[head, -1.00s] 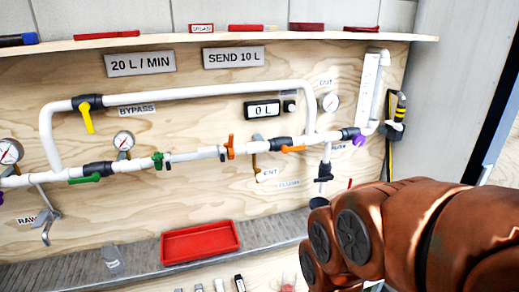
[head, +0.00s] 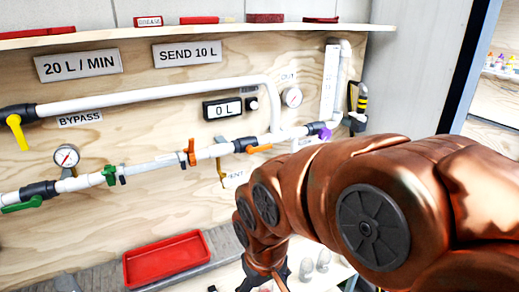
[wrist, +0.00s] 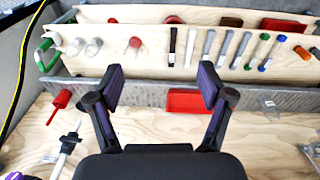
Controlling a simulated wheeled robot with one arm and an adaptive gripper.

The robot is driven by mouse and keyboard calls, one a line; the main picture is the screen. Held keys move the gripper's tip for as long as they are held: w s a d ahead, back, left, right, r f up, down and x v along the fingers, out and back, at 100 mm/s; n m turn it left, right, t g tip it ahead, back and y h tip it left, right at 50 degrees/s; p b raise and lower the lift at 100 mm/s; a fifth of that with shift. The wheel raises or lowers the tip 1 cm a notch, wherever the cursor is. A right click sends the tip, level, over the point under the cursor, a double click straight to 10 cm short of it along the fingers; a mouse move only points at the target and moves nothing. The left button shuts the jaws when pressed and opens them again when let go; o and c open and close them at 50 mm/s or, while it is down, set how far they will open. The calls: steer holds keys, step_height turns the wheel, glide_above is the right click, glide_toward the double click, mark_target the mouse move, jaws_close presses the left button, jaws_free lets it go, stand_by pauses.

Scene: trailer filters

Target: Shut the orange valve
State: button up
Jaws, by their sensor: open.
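The orange handle (head: 258,148) lies roughly along the white pipe, on a black valve body (head: 243,144) right of centre in the head view. A second orange piece (head: 190,152) stands upright across the same pipe, farther left. My gripper (wrist: 162,80) is open and empty in the wrist view, its two dark fingers spread apart. In the head view only part of its dark end shows at the bottom, below the pipe and away from both orange parts. Neither orange part can be made out in the wrist view.
Yellow (head: 15,132), green (head: 22,204) and purple (head: 325,134) handles sit on the pipework. A red tray (head: 165,258) lies below the board; several tools (wrist: 228,48) stand in a rack. A shelf (head: 220,33) runs above. My copper arm hides the lower right.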

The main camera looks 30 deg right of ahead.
steer(key=shift+o, duration=1.4)
steer(key=w+d+t+b, duration=0.2)
steer(key=w+d+t, duration=0.2)
steer(key=w, duration=0.9)
steer(key=shift+w+d+f+h, duration=0.15)
steer(key=shift+d+f+h, duration=0.25)
steer(key=shift+d, duration=0.8)
steer(key=t+b, duration=0.5)
steer(key=t, duration=0.8)
glide_toward(262, 147)
steer(key=w, duration=0.3)
steer(key=shift+m, duration=0.3)
steer(key=shift+w+d+r+p, duration=0.1)
steer(key=shift+w+d+p, duration=0.1)
steer(key=shift+w, duration=1.05)
steer(key=shift+w+d+r+p, duration=0.1)
steer(key=shift+w+p, duration=0.05)
steer(key=shift+w, duration=1.1)
steer(key=shift+w+d+r+p, duration=0.1)
steer(key=shift+w+p, duration=0.1)
steer(key=shift+w, duration=1.05)
steer(key=shift+f, duration=0.1)
steer(key=c, duration=1.4)
